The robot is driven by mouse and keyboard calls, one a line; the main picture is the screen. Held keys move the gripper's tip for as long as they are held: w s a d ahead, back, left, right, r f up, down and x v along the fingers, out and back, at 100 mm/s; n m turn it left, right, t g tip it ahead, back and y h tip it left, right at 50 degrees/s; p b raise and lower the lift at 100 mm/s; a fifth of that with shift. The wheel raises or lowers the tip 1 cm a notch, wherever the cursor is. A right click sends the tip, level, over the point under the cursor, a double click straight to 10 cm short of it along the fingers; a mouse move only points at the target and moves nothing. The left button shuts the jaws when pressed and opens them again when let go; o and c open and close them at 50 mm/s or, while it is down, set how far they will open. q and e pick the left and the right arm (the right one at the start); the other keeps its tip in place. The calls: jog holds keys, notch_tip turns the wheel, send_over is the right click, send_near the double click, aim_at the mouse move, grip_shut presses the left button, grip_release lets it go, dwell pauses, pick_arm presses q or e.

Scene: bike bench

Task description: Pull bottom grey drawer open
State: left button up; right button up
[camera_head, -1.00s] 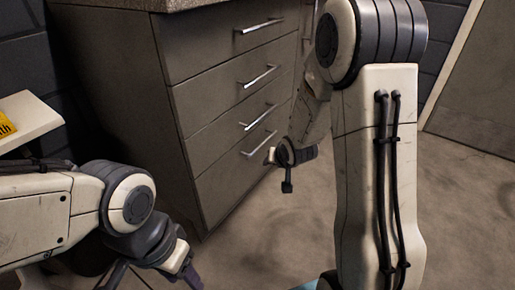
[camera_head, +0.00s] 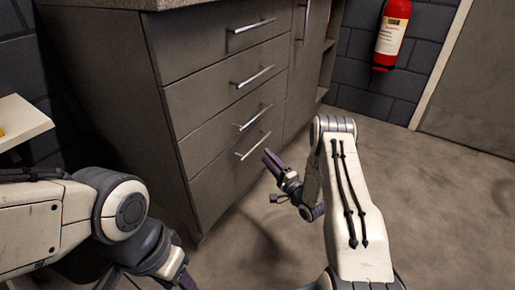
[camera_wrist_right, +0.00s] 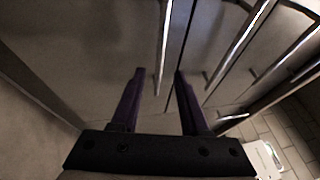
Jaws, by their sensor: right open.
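The bottom grey drawer (camera_head: 225,183) is the lowest in the grey cabinet and looks shut, flush with the drawers above. Its silver bar handle (camera_head: 253,146) is visible. My right gripper (camera_head: 268,158) is just right of and slightly below this handle in the head view. In the right wrist view its two purple fingers (camera_wrist_right: 158,85) are open and empty. The handle (camera_wrist_right: 164,45) runs up from between the fingertips there; I cannot tell if they touch it. My left gripper (camera_head: 184,281) shows only partly at the bottom edge, its jaws cut off.
Three more drawers with silver handles (camera_head: 254,76) are stacked above. A cabinet door (camera_head: 307,65) stands to their right. A red fire extinguisher (camera_head: 391,35) hangs on the dark block wall. The concrete floor (camera_head: 440,190) is open on the right.

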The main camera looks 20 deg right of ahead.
aim_at(257, 144)
jog(key=shift+b+x, duration=1.4)
jog(key=shift+x, duration=2.35)
jog(key=shift+f, duration=0.1)
grip_shut()
